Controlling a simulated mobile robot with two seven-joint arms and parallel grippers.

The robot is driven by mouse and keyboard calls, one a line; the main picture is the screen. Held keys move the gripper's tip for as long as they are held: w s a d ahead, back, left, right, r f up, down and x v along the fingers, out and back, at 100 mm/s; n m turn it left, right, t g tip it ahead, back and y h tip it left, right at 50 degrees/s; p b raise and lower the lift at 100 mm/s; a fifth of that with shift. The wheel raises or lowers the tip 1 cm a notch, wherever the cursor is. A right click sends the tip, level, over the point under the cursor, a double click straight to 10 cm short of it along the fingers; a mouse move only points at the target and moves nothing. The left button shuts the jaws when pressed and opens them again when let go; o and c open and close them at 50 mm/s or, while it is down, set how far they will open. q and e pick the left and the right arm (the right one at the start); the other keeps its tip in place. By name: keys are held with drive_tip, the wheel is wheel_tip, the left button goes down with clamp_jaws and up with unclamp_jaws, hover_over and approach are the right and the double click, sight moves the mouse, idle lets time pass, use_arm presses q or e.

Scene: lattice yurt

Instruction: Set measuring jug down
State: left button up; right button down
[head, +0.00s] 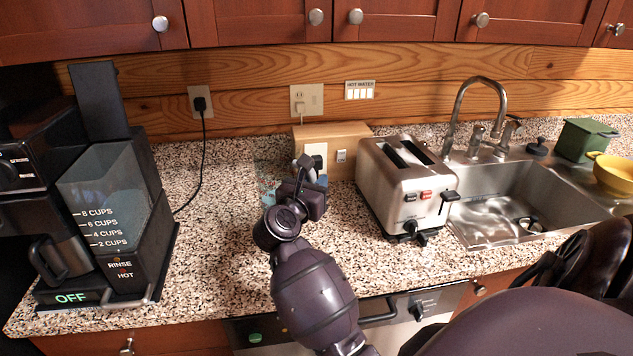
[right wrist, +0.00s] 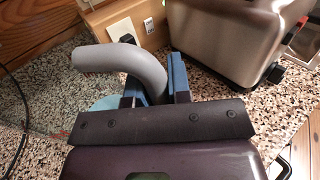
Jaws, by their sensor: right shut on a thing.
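The measuring jug (right wrist: 105,104) shows in the right wrist view as a clear, faintly blue body with a thick grey curved handle (right wrist: 118,60). My right gripper (right wrist: 155,82) is shut on the handle, with a blue fingertip on each side of it. In the head view the right gripper (head: 310,176) is over the counter (head: 220,235), left of the toaster. The clear jug (head: 268,188) is hard to make out there, mostly hidden by the gripper. I cannot tell whether its base touches the counter. My left gripper is not in view.
A steel toaster (head: 402,190) stands just right of the gripper, with the sink (head: 520,200) beyond it. A wooden outlet box (head: 345,135) is behind. A coffee maker (head: 115,200) stands at left, its black cord (head: 203,150) running to the wall. Counter left of the gripper is clear.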

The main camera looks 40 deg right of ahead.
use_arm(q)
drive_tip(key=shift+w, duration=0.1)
use_arm(e)
drive_tip(key=shift+a, duration=0.1)
use_arm(q)
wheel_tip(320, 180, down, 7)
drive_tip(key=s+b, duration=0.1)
drive_tip(key=b, duration=0.4)
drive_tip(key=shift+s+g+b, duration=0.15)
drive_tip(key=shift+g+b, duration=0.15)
use_arm(e)
wheel_tip(320, 180, down, 8)
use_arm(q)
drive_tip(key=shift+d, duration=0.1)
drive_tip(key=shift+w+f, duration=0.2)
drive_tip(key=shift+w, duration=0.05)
use_arm(e)
drive_tip(key=shift+f, duration=0.35)
drive_tip(key=c, duration=1)
unclamp_jaws()
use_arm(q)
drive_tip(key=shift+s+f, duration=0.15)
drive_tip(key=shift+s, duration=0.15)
